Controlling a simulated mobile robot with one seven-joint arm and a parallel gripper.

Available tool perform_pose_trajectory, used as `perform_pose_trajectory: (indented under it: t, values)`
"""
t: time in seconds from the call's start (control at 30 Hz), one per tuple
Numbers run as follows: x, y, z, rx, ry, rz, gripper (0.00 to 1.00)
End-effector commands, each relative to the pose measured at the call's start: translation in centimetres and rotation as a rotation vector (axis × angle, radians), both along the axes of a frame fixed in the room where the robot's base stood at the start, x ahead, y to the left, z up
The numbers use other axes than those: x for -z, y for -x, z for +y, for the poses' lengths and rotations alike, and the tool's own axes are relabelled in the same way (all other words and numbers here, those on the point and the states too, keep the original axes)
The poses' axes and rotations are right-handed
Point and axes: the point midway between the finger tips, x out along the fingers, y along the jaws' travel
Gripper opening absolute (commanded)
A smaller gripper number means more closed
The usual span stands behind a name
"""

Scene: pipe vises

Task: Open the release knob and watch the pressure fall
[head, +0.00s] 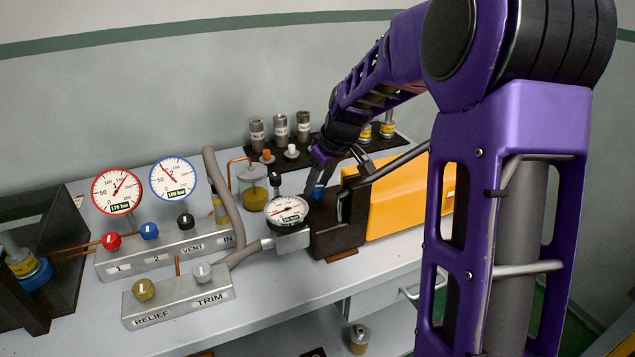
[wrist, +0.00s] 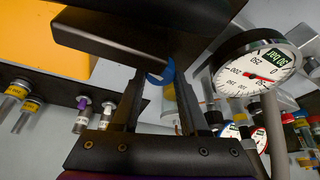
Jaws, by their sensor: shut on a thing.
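The release knob (head: 318,192) is small and blue, on the dark block (head: 336,238) at the left end of the orange pump housing. My gripper (head: 321,179) reaches down to it and is shut on it. In the wrist view a blue arc of the knob (wrist: 161,75) shows between the fingers of my gripper (wrist: 158,84); the rest is hidden. The pump's round white gauge (head: 286,211) stands just left of the block and also shows in the wrist view (wrist: 257,70).
A red-rimmed gauge (head: 117,190) reads 170 bar and a blue-rimmed gauge (head: 173,179) reads 100 bar, above a manifold (head: 160,250) with red, blue and black knobs. A relief and trim block (head: 178,298) sits in front. A grey hose (head: 222,195) rises close by.

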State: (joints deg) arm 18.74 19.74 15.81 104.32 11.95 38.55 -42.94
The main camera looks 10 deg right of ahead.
Motion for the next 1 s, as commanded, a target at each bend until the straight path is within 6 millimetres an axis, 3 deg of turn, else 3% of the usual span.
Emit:
perform_pose_trajectory:
  t: [0.3,0.83,0.87,1.0]
  values:
    - [-0.04,-0.06,-0.05,-0.112,0.001,-0.001,0.00]
    - [-0.01,-0.03,-0.08,-0.131,0.002,0.000,0.00]
    - [-0.01,-0.03,-0.08,-0.131,0.002,0.000,0.49]
    - [-0.01,-0.02,-0.07,-0.131,0.002,0.000,0.74]
